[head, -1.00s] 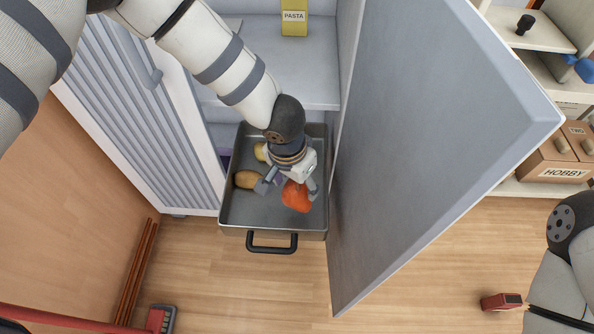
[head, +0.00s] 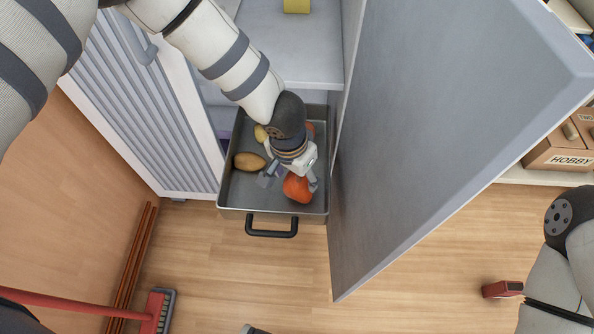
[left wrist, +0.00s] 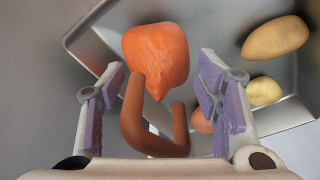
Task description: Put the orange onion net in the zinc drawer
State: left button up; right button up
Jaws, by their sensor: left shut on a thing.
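The orange onion net (head: 298,190) hangs at my left gripper (head: 289,180), over the front right part of the zinc drawer (head: 237,199). The drawer is pulled out, with its black handle to the front. In the left wrist view the net (left wrist: 157,58) is a bulging orange bag, with an orange loop between the two purple-padded fingers of the left gripper (left wrist: 160,105). The gripper is shut on the net. Whether the net touches the drawer floor I cannot tell. My right gripper is out of view.
A brown potato (head: 250,161), a yellowish one (head: 261,133) and a reddish round thing (head: 310,129) lie in the drawer. A large grey door (head: 430,140) stands open close on the right. A white slatted door (head: 150,110) is on the left.

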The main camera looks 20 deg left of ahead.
aim_at(292, 177)
pick_arm(q)
jog(key=shift+f, duration=0.3)
jog(key=o, duration=1.6)
jog(key=shift+c, duration=0.2)
jog(key=r, duration=0.4)
jog(key=s+r, duration=0.1)
jog(key=r, duration=0.7)
jog(key=shift+s+a, duration=0.25)
jog(key=shift+s, duration=0.1)
jog(key=shift+f, duration=0.1)
